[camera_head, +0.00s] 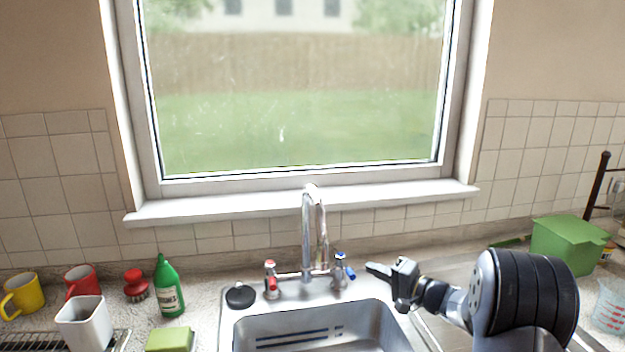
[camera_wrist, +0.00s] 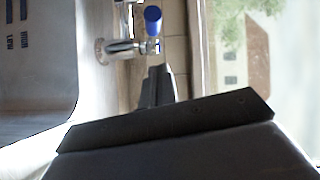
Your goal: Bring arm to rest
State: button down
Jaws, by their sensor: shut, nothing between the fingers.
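My gripper (camera_head: 380,271) is at the end of my arm, which comes in from the lower right in the head view. Its fingers are shut and empty, pointing left near the blue-topped tap handle (camera_head: 342,270) at the back right of the sink. In the wrist view my gripper (camera_wrist: 158,75) shows as dark fingers close together, with the blue tap handle (camera_wrist: 153,20) just beyond them. I cannot tell the exact gap between the fingers and the handle.
The metal sink (camera_head: 230,318) has a tall faucet (camera_head: 308,235) and a red-topped handle (camera_head: 271,281). Left stand a green bottle (camera_head: 168,288), a white cup (camera_head: 85,322) and two mugs. Right are a green box (camera_head: 568,245) and a clear measuring cup (camera_head: 609,306). A window sill (camera_head: 300,203) runs behind.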

jog(key=s+d+r+b, duration=0.1)
jog(key=s+d+b, duration=0.2)
jog(key=d, duration=0.7)
jog(key=shift+s, duration=0.4)
jog(key=shift+a+r, duration=0.1)
